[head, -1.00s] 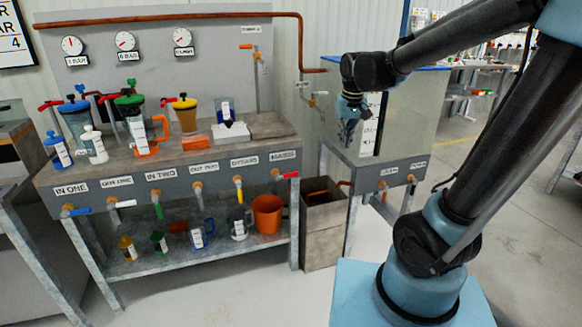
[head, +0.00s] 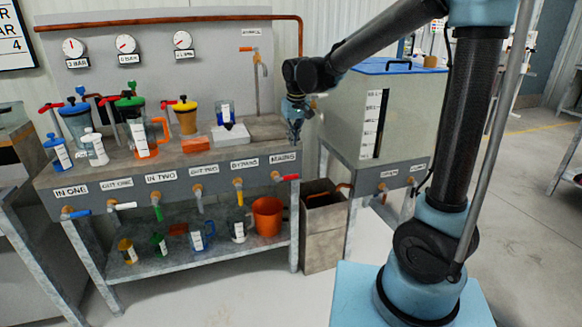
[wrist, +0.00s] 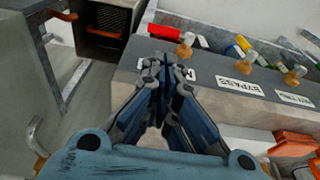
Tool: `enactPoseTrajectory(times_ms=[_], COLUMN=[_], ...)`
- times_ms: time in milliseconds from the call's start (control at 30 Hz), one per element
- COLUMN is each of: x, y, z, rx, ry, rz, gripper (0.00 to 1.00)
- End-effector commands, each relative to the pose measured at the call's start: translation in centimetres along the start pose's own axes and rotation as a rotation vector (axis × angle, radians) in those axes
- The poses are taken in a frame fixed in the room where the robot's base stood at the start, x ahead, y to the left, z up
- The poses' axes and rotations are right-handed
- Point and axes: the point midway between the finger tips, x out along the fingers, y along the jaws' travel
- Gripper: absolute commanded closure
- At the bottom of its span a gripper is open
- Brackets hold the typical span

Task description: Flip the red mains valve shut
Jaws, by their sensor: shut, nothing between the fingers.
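The red mains valve (head: 288,177) has a red lever on a brass tap, at the right end of the bench front under the MAINS label (head: 282,157). Its lever points sideways to the right in the head view. In the wrist view the red lever (wrist: 163,33) lies just beyond my fingertips, with its brass tap (wrist: 185,45) to the right. My gripper (head: 295,138) hangs pointing down at the bench's right front corner, above the valve and apart from it. In the wrist view my gripper (wrist: 165,68) is shut and empty, and its fingers cover part of the MAINS label.
The bypass valve (head: 239,192), with a yellow lever, is left of the mains valve. An orange bucket (head: 268,216) stands on the shelf below. A grey bin (head: 322,240) and a tall tank (head: 408,115) stand to the right. A white block (head: 230,134) sits on the bench.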

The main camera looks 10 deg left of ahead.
Motion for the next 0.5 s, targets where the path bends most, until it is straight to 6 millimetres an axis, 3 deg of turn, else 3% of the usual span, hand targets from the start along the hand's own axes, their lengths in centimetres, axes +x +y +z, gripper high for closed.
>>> enactPoseTrajectory(times_ms=[167,500], x=[1.1,6.3], y=[0.0,0.0], z=[0.0,-0.1], rx=[0.0,0.001], ry=[0.0,0.0], rz=[0.0,0.0], gripper=[1.0,1.0])
